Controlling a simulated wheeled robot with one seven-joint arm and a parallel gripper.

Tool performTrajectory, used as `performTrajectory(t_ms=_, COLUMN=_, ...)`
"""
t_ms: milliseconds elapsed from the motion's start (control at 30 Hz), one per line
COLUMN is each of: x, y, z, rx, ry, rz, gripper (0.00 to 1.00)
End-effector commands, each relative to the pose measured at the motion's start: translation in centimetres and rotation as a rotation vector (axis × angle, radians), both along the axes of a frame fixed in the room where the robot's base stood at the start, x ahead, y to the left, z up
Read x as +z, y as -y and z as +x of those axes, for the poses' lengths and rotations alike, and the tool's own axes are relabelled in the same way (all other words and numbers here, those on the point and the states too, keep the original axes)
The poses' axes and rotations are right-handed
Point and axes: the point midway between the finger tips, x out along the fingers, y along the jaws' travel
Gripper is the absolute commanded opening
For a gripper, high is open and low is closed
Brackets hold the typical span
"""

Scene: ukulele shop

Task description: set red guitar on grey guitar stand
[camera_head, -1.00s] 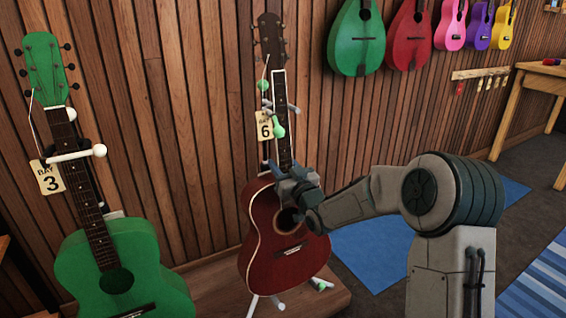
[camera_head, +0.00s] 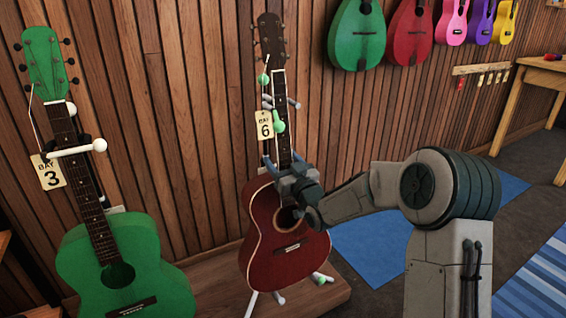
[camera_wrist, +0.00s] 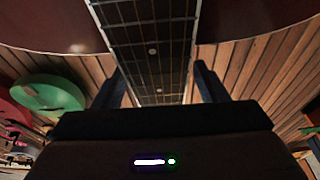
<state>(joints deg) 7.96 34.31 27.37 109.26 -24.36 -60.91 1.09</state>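The red guitar (camera_head: 280,250) stands upright, leaning slightly back, in the middle of the head view. Its dark fretted neck (camera_wrist: 150,45) runs down between my fingers in the wrist view. The grey guitar stand (camera_head: 272,298) is behind and under it, with green-tipped arms near the neck and feet below the body; the guitar hides much of it. I cannot tell whether the body rests on its lower supports. My gripper (camera_head: 284,164) is at the lower neck, just above the body. Its fingers (camera_wrist: 158,80) are open, one on each side of the neck, with small gaps.
A green guitar (camera_head: 125,265) with a "Bay 3" tag stands at left. A "Bay 6" tag (camera_head: 264,125) hangs beside the red guitar's neck. Several instruments hang on the wooden wall, upper right. A wooden table (camera_head: 538,75) is at far right. Blue rugs lie on the floor.

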Motion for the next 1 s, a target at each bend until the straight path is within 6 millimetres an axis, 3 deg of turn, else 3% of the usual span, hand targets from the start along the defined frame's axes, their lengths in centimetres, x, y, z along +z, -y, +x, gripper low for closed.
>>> performTrajectory(t_ms=367, x=-0.6, y=1.0, z=-1.4, rx=-0.001, ry=-0.008, rz=-0.004, gripper=0.66)
performTrajectory(t_ms=800, x=-2.2, y=5.8, z=-8.5, rx=-0.002, ry=-0.006, rz=-0.002, gripper=0.66)
performTrajectory(t_ms=1000, x=-2.9, y=7.2, z=-10.6, rx=-0.001, ry=-0.004, rz=-0.001, gripper=0.66)
